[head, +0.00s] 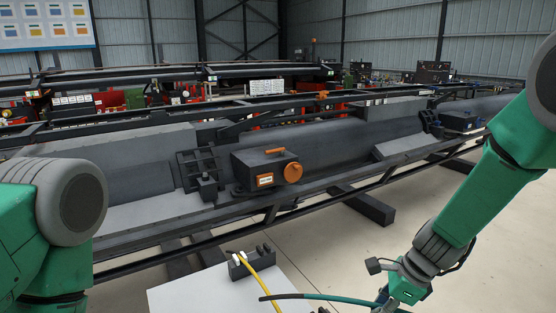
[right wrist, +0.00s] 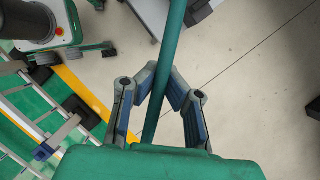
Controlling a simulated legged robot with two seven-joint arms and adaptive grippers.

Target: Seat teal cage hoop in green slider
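The teal cage hoop (head: 335,297) shows at the bottom of the head view as a thin curved rod with a dark left end. It reaches left from my right gripper (head: 386,294) over the edge of a pale table. In the right wrist view the hoop (right wrist: 164,60) runs lengthwise between the fingers of my right gripper (right wrist: 162,74). The fingertips close in on both sides of the rod. My left arm enters at the left of the head view, but its gripper is out of frame. I cannot pick out the green slider with certainty.
The pale table (head: 195,293) carries a dark block (head: 248,262) with a yellow rod or cable (head: 264,285). Beyond lies a long dark machine frame bearing a box with orange knobs (head: 265,171). Concrete floor (head: 350,245) is open at the right.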

